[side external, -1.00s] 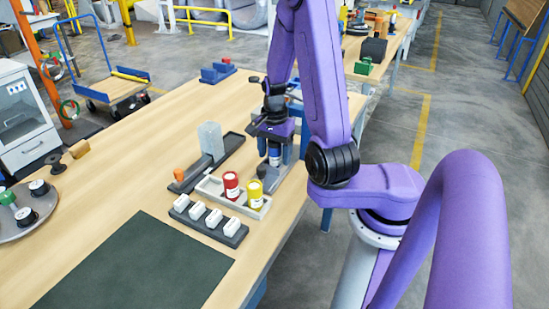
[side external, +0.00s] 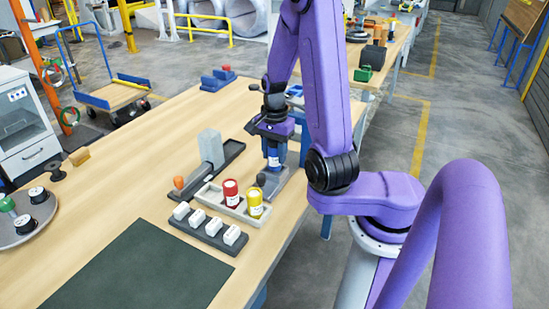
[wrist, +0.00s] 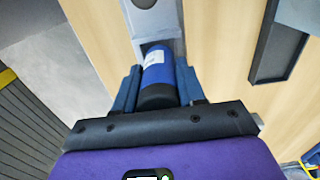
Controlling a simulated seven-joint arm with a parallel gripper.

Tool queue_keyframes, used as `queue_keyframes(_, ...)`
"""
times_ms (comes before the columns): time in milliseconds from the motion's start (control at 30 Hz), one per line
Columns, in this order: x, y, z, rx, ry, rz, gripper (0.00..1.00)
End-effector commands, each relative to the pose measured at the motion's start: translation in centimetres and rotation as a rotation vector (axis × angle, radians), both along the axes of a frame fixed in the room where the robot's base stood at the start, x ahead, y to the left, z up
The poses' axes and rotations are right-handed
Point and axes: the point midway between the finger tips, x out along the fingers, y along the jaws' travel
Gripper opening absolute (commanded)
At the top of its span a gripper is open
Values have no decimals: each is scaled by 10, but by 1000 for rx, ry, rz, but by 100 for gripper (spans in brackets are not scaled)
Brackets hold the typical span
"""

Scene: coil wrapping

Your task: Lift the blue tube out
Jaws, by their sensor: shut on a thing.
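The blue tube (wrist: 158,72) has a white label and a dark near end. In the wrist view it lies between the two blue fingers of my gripper (wrist: 157,88), which are shut on it. In the side view the blue tube (side external: 274,153) hangs upright below my gripper (side external: 275,147), over a grey fixture (side external: 287,176). I cannot tell whether its lower end is clear of the fixture. The fixture also shows beyond the tube in the wrist view (wrist: 157,18).
A light grey tray (side external: 208,197) holds a red tube (side external: 231,193) and a yellow tube (side external: 255,204). A dark rack (side external: 210,232) with several white blocks is in front. A dark tray (side external: 233,150) with a grey block (side external: 211,148) stands to the left.

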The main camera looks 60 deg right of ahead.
Motion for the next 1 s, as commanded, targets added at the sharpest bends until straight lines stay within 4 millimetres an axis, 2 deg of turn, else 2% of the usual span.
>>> queue_keyframes(167, -12, 3, 21, -4, -4, -3, 8)
queue_keyframes(500, -48, 16, 67, -6, -6, -4, 8)
queue_keyframes(1000, -117, 39, 97, -2, -2, -4, 8)
